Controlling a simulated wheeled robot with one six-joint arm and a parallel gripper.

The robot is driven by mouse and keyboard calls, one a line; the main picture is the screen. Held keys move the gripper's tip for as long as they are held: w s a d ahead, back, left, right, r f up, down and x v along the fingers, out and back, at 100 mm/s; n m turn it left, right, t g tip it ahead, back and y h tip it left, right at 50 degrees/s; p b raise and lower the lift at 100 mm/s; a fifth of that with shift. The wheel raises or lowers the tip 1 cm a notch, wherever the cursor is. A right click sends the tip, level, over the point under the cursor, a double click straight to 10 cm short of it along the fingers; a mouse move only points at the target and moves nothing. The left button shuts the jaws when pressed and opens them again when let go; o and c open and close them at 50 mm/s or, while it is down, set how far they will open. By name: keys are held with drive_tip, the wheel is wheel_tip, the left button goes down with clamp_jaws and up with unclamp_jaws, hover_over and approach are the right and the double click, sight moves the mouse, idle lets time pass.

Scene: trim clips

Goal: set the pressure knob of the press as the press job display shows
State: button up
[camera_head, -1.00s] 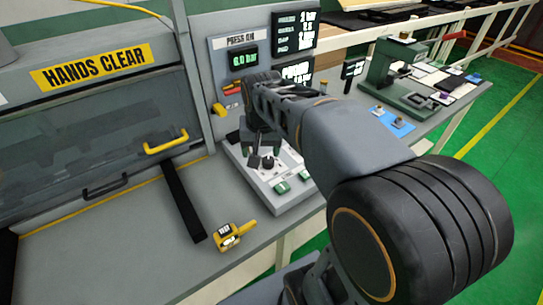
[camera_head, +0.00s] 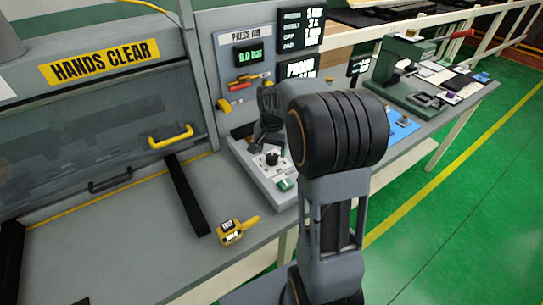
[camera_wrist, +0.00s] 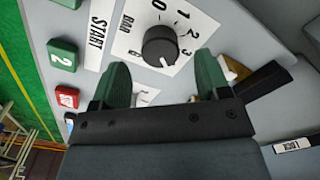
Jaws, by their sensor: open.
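The black pressure knob (camera_wrist: 160,47) sits on a white dial plate (camera_wrist: 128,43) marked BAR, with 0, 1, 2 and 3 readable. A white mark shows on the knob's lower side; I cannot tell its exact setting. The knob also shows in the head view (camera_head: 271,158). My gripper (camera_wrist: 161,79) is open, its green fingertips apart either side of the knob in the picture, short of it and not touching. The job display (camera_head: 302,27) hangs on the grey panel; its top line ends in "bar", but its number is too small to be sure.
A green button (camera_wrist: 62,54) and a red button (camera_wrist: 67,97) lie left of the dial. A black lever (camera_wrist: 264,82) stands to its right, near a LOCK label (camera_wrist: 293,146). A yellow tester (camera_head: 231,232) lies on the bench. The PRESS AIR readout (camera_head: 249,56) shows about 6.0 bar.

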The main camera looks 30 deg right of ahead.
sight(272, 156)
drive_tip(key=shift+f, duration=1.7)
drive_tip(key=c, duration=0.9)
drive_tip(key=shift+n, duration=0.3)
